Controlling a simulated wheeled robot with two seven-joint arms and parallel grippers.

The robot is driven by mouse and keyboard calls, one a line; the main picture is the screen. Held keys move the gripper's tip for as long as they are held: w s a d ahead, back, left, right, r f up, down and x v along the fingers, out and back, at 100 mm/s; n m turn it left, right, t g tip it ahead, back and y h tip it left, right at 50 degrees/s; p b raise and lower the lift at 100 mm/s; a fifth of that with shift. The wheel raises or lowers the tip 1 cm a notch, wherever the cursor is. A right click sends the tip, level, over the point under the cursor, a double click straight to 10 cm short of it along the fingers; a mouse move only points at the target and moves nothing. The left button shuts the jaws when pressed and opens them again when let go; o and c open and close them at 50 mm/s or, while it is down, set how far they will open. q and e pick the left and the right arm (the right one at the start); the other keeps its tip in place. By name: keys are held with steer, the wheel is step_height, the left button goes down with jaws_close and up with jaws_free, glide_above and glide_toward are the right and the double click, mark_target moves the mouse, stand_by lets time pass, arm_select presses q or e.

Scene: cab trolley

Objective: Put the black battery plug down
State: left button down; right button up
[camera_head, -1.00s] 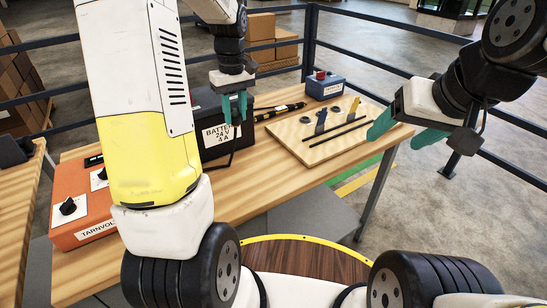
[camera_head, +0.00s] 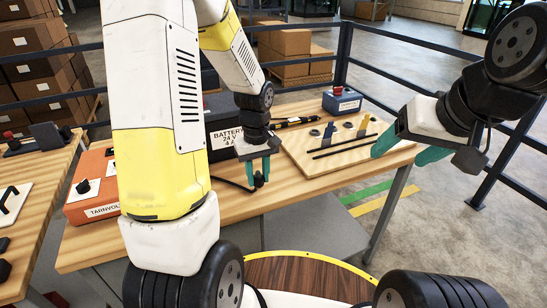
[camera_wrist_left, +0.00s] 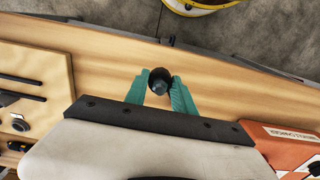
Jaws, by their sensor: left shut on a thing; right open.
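My left gripper (camera_head: 258,174) is over the front part of the wooden table, in front of the black battery box. Its green fingers are shut on the black battery plug (camera_head: 259,181). The plug also shows between the fingertips in the left wrist view (camera_wrist_left: 159,82). A black cable runs from the plug towards the battery box (camera_head: 222,136). I cannot tell whether the plug touches the table (camera_head: 290,197). My right gripper (camera_head: 408,152) is open and empty, off the table's right end.
A wooden board (camera_head: 318,168) with black rods and small upright parts lies to the right. A blue box with a red button (camera_head: 341,101) stands behind it. The orange unit (camera_head: 92,187) is at the left. The table's front strip is bare.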

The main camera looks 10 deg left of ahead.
arm_select(q)
steer(key=w, duration=0.6)
steer(key=w+f, duration=0.1)
steer(key=w, duration=0.2)
steer(key=shift+w+a, duration=0.1)
steer(key=shift+w, duration=0.25)
steer(key=shift+f, duration=1.65)
steer(key=shift+f, duration=0.15)
steer(key=c, duration=1.1)
jaws_free()
steer(key=shift+o, duration=0.2)
steer(key=s+r+m+t, duration=0.1)
steer(key=s+r, duration=0.1)
steer(key=r, duration=0.7)
steer(key=s+r+m, duration=0.1)
steer(key=s+r, duration=0.2)
steer(key=r, duration=0.7)
steer(key=s+d+r+m+t+h, duration=0.1)
steer(key=s+r, duration=0.3)
steer(key=s, duration=0.5)
steer(key=s+d+r+m+t+h, duration=0.1)
steer(key=s+r+m+t, duration=0.3)
steer(key=s, duration=0.6)
steer(key=shift+s, duration=0.15)
